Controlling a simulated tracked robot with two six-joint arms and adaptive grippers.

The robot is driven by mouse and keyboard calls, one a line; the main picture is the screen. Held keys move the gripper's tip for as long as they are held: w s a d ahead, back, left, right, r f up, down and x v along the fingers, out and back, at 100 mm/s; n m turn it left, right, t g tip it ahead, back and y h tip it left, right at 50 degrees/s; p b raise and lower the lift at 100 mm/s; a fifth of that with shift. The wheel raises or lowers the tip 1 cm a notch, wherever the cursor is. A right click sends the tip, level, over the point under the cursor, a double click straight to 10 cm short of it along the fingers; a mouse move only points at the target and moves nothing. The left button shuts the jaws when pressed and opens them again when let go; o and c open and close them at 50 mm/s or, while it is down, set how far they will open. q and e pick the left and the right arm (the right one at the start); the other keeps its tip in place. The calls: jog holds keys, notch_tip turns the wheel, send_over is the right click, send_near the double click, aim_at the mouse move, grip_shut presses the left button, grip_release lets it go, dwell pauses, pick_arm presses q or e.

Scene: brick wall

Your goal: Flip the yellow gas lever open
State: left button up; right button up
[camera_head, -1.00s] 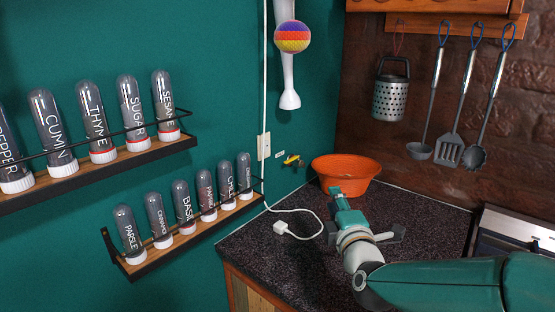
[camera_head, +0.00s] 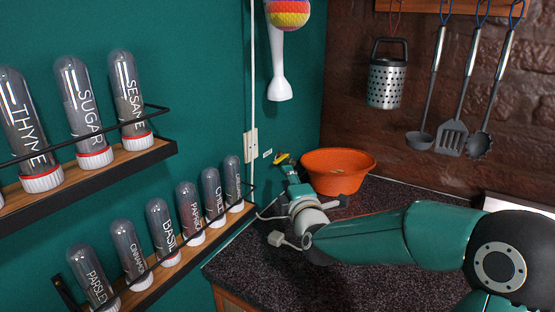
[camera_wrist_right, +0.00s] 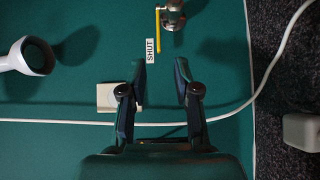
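The yellow gas lever (camera_head: 280,158) is on the green wall, just above my right gripper and left of the orange bowl. In the right wrist view the lever (camera_wrist_right: 158,29) is a thin yellow bar beside a metal valve fitting (camera_wrist_right: 172,16). A white label reading "SHUT" (camera_wrist_right: 151,52) sits near the lever's end. My right gripper (camera_wrist_right: 160,68) is open and empty, its fingertips apart and short of the lever. In the head view my right gripper (camera_head: 290,172) reaches toward the wall and partly hides the area below the lever. My left gripper is not in view.
An orange bowl (camera_head: 338,171) stands on the dark counter (camera_head: 365,240) close to my right gripper. A white plug (camera_head: 277,238) and cord lie beside my arm. A wall switch (camera_head: 250,146) and spice shelves (camera_head: 160,275) are to the left. Utensils hang at the right.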

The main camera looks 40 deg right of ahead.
aim_at(279, 159)
jog(key=p+x, duration=0.1)
jog(key=x, duration=0.9)
jog(key=shift+w+d+p, duration=0.1)
jog(key=shift+w+p, duration=0.15)
jog(key=shift+p, duration=0.1)
jog(key=shift+f, duration=0.1)
grip_shut()
